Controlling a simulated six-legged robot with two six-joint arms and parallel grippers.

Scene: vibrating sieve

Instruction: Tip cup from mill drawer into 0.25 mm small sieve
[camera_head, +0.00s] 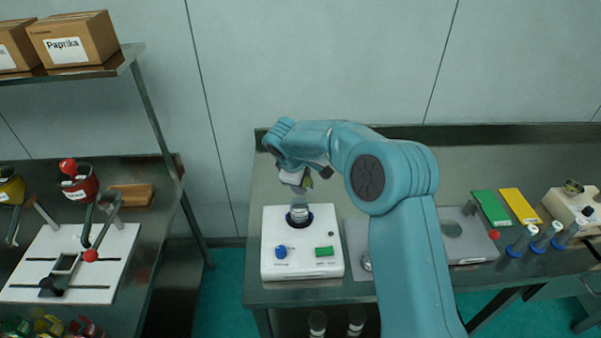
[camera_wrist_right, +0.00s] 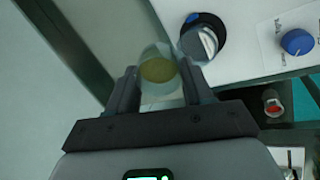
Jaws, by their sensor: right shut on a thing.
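My right gripper (camera_head: 301,182) is shut on a clear cup. The cup (camera_wrist_right: 157,74) shows between both fingers in the right wrist view (camera_wrist_right: 158,84), with yellow-green powder in it. In the head view the gripper is just above the white sieve machine (camera_head: 272,223), and the cup is small and partly hidden there. A small clear and grey sieve (camera_head: 298,212) stands in the dark ring on top of the machine. In the right wrist view the sieve (camera_wrist_right: 204,42) is right of the cup, close to it. I cannot read its mesh size. My left gripper is out of view.
The machine has a blue knob (camera_head: 281,251) and a green switch (camera_head: 324,251). Green (camera_head: 491,207) and yellow (camera_head: 520,206) plates and several tubes are at the right. A separate bench with a white board (camera_head: 50,262) and a red mill (camera_head: 80,184) stands left, across a gap.

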